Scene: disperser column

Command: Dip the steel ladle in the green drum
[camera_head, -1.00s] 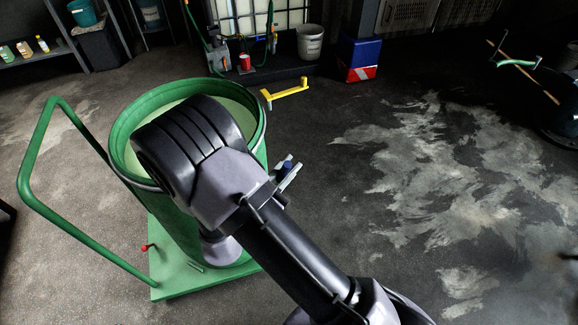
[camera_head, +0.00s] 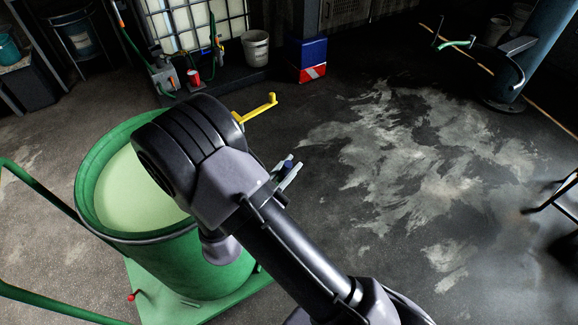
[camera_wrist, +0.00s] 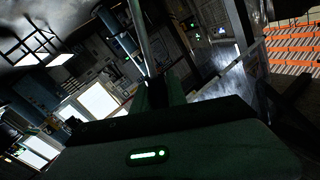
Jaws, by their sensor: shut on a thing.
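The green drum (camera_head: 185,265) stands at the left in the head view, with its top open and a pale green liquid inside. My arm crosses in front of its right rim. My gripper (camera_wrist: 157,92) shows in the wrist view as dark jaws, shut on a thin pale metal rod, the handle of the steel ladle (camera_wrist: 140,40). The rod runs away from the jaws to the top of that view. I cannot make out the ladle's bowl. The jaws are not clear in the head view.
The drum stands on a green cart (camera_head: 165,310) with tube rails at the left. A yellow crank-shaped bar (camera_head: 255,108) is just right of the drum. A white bucket (camera_head: 256,48), a blue and red box (camera_head: 305,58) and a caged tank stand behind. The stained floor at right is clear.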

